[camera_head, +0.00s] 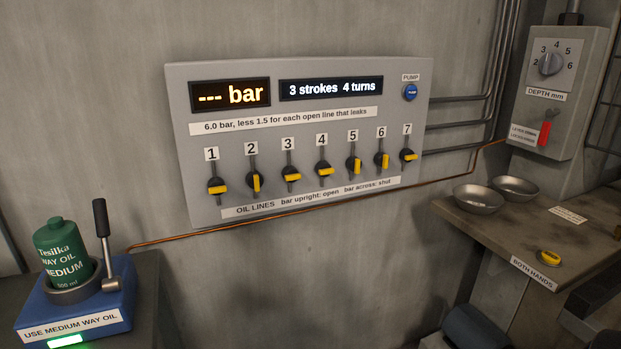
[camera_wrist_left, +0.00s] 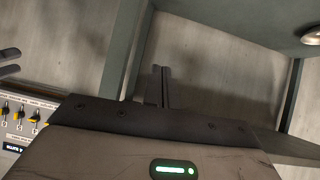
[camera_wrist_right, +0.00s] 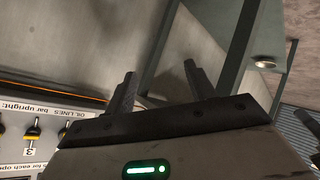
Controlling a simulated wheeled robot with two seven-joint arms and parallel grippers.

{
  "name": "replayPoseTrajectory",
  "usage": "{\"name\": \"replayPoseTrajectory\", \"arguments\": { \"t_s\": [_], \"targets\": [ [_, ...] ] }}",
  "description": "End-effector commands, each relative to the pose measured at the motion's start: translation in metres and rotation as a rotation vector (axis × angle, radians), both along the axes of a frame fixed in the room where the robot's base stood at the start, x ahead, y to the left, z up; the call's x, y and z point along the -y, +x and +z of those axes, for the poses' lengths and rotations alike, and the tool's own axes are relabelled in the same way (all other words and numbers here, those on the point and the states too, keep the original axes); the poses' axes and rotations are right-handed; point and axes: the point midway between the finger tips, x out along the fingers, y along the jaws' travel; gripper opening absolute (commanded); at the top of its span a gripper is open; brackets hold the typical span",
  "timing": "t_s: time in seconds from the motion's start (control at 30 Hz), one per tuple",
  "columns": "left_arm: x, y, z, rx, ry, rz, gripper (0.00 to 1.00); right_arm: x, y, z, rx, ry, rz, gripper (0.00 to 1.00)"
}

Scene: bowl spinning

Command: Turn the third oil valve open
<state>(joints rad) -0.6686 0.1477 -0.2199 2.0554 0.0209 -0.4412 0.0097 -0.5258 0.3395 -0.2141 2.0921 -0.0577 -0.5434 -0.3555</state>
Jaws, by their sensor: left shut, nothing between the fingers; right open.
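The third oil valve (camera_head: 291,173) is on the grey wall panel (camera_head: 300,205) in the head view, under label 3. Its yellow bar lies across. It also shows upside down at the lower left of the right wrist view (camera_wrist_right: 33,133). Bars 1, 4 and 7 also lie across; bars 2, 5 and 6 stand upright. My left gripper (camera_wrist_left: 160,86) is shut and empty in the left wrist view. My right gripper (camera_wrist_right: 160,88) is open and empty in the right wrist view. Both are apart from the valves, and neither shows in the head view.
The panel's displays read "--- bar" (camera_head: 230,95) and "3 strokes 4 turns" (camera_head: 331,88). A blue pump button (camera_head: 410,92) sits upper right. A green oil bottle (camera_head: 60,250) and a black-handled lever (camera_head: 103,230) stand lower left. Two bowls (camera_head: 478,199) rest on the right shelf.

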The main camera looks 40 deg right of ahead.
Motion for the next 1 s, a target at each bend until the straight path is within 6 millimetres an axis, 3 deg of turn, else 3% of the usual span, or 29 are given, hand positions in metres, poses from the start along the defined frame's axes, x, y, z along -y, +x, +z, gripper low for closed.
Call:
{"name": "replayPoseTrajectory", "arguments": {
  "t_s": [0.03,0.17,0.2,0.3,0.43,0.5,0.6,0.77,1.0],
  "targets": [
    [0.0,-0.002,-0.007,-0.007,-0.003,0.0,0.0,0.023,0.028,0.019,0.088,-0.242,0.115,0.55],
    [0.001,-0.001,-0.01,0.002,-0.013,0.003,0.0,0.079,0.083,0.086,0.253,-0.936,0.357,0.55],
    [0.001,0.001,-0.008,0.008,-0.017,0.004,0.0,0.095,0.096,0.11,0.284,-1.148,0.409,0.55],
    [0.002,0.003,-0.007,0.018,-0.025,0.006,0.0,0.128,0.119,0.172,0.311,-1.628,0.49,0.55],
    [0.003,0.005,-0.006,0.026,-0.035,0.008,0.0,0.153,0.132,0.236,0.27,-2.08,0.524,0.55],
    [0.003,0.005,-0.006,0.027,-0.038,0.009,0.0,0.16,0.134,0.258,0.238,-2.227,0.527,0.55],
    [0.003,0.005,-0.006,0.027,-0.038,0.009,0.0,0.165,0.137,0.275,0.204,-2.335,0.527,0.55],
    [0.003,0.005,-0.002,0.026,-0.036,0.009,0.0,0.171,0.152,0.279,0.194,-2.356,0.525,0.55],
    [0.002,0.005,0.001,0.024,-0.023,0.008,0.0,0.182,0.201,0.279,0.195,-2.35,0.524,0.55]
  ]
}}
